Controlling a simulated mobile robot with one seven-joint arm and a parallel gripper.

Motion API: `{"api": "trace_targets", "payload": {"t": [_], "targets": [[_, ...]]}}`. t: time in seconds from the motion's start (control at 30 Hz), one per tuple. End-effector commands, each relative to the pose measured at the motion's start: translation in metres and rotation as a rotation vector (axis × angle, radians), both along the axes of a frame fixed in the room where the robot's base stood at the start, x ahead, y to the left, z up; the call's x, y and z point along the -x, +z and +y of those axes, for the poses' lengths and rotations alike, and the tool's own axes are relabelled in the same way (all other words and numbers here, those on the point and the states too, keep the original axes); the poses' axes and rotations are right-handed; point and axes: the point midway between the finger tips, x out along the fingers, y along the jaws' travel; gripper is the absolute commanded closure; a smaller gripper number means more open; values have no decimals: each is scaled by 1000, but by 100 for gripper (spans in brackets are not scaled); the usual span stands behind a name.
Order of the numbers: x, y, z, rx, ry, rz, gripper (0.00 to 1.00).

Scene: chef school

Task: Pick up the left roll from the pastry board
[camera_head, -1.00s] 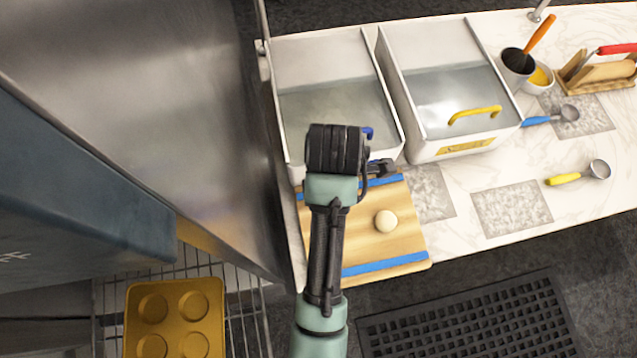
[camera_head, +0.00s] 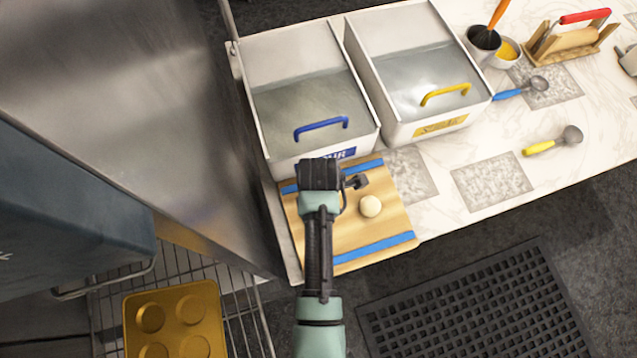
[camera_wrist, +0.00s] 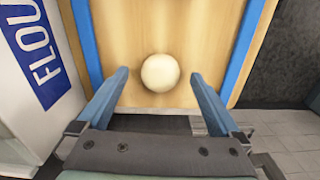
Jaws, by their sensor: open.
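The wooden pastry board (camera_head: 390,220) has blue strips along two edges. In the head view one pale round roll (camera_head: 370,206) shows on its right part; my arm covers much of the left part, so no left roll shows there. In the wrist view a single pale roll (camera_wrist: 160,73) lies near a board edge, between the blue strips. It looks like the left one, but I cannot be sure. My gripper (camera_head: 358,182) is over the board. In the wrist view my gripper (camera_wrist: 160,75) is open and empty, its fingers on either side of the roll in the picture.
A flour bin (camera_head: 265,125) with a blue handle stands right behind the board, and a second bin (camera_head: 400,125) stands beside it. A steel panel (camera_head: 185,150) rises at the left. Marble counter (camera_head: 450,175) lies to the right. A muffin tin (camera_head: 175,318) is at the lower left.

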Motion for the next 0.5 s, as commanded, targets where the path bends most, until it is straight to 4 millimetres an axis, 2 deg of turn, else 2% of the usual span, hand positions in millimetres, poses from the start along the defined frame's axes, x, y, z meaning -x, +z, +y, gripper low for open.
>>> {"api": "trace_targets", "payload": {"t": [0.1,0.33,0.5], "targets": [[0,-6,0,0,0,0,0],[0,-7,0,0,0,-1,0],[0,-7,0,0,-1,-1,31]]}}
